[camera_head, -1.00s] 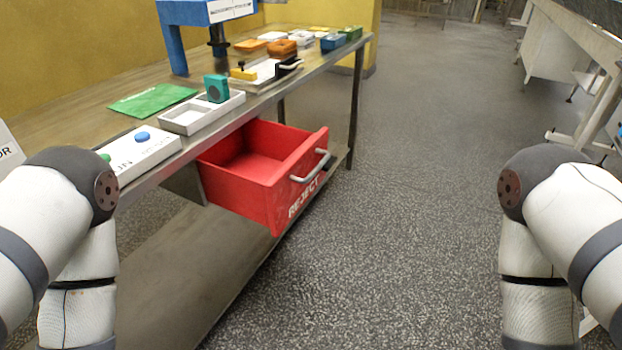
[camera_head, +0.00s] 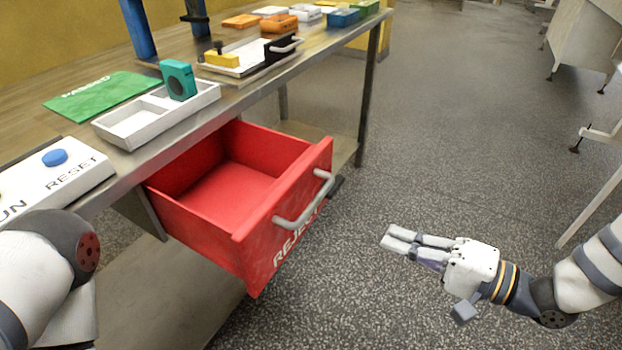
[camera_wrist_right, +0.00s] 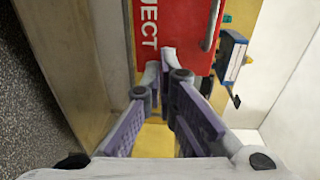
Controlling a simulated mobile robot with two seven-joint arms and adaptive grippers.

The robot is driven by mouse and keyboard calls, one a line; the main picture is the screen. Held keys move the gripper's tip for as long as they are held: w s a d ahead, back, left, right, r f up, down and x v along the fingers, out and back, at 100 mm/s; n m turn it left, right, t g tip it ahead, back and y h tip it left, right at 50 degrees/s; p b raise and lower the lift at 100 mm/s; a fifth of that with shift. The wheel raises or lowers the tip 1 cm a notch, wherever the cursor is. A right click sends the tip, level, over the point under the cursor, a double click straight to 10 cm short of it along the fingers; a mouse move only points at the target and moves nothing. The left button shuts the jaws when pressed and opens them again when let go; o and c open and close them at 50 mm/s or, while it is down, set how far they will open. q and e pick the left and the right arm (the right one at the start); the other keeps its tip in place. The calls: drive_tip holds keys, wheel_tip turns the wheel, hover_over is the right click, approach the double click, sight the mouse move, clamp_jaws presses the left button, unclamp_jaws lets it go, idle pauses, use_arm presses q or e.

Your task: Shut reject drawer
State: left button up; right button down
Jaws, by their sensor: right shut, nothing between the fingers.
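The red reject drawer (camera_head: 215,190) hangs under the workbench, pulled well out and empty inside. Its front panel (camera_head: 285,215) carries a grey bar handle (camera_head: 305,200) and the word REJECT. My right gripper (camera_head: 388,238) is shut and empty, out in front of the drawer to the right of the handle, apart from it. In the right wrist view the gripper fingers (camera_wrist_right: 165,62) point toward the drawer front (camera_wrist_right: 172,28), with the handle (camera_wrist_right: 211,25) at its upper right. My left gripper is out of view; only part of my left arm shows.
The workbench (camera_head: 150,160) carries a white two-compartment tray (camera_head: 135,122) with a teal block (camera_head: 179,80), a green mat (camera_head: 95,97), a white button box (camera_head: 70,180) and several coloured blocks at the far end. A bench leg (camera_head: 368,95) stands beyond the drawer. Open floor lies to the right.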

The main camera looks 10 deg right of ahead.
drive_tip(key=w+r+y, duration=0.1)
approach(310, 196)
drive_tip(key=x, duration=0.7)
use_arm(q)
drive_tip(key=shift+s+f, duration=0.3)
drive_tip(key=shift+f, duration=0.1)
